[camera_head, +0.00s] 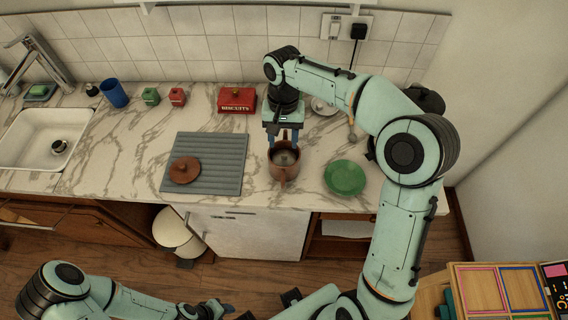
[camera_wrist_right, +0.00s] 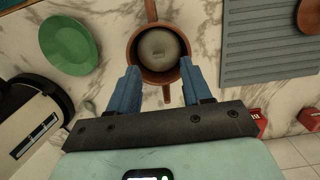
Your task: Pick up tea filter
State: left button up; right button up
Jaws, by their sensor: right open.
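A brown teapot (camera_head: 283,174) stands without a lid on the marble counter, right of the grey ribbed mat. A round grey tea filter (camera_head: 286,157) sits inside its opening. In the right wrist view, the filter (camera_wrist_right: 160,48) lies within the teapot's rim (camera_wrist_right: 137,40). My right gripper (camera_head: 284,137) is open and points down over the teapot. In the right wrist view, its two blue fingers (camera_wrist_right: 159,80) are spread at the near side of the opening, with nothing between them. My left gripper (camera_head: 225,309) is low at the bottom edge, partly cut off; its jaws are unclear.
A brown lid (camera_head: 185,170) lies on the grey ribbed mat (camera_head: 222,180). A green plate (camera_head: 345,178) is right of the teapot. A red biscuit tin (camera_head: 237,100), small red and green pots and a blue cup (camera_head: 114,93) stand behind. The sink (camera_head: 40,137) is far left.

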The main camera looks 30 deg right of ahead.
aim_at(284, 154)
jog(key=f, duration=0.5)
jog(key=shift+s+f+b, duration=0.2)
jog(key=shift+f+b, duration=0.1)
jog(key=shift+f, duration=0.1)
grip_shut()
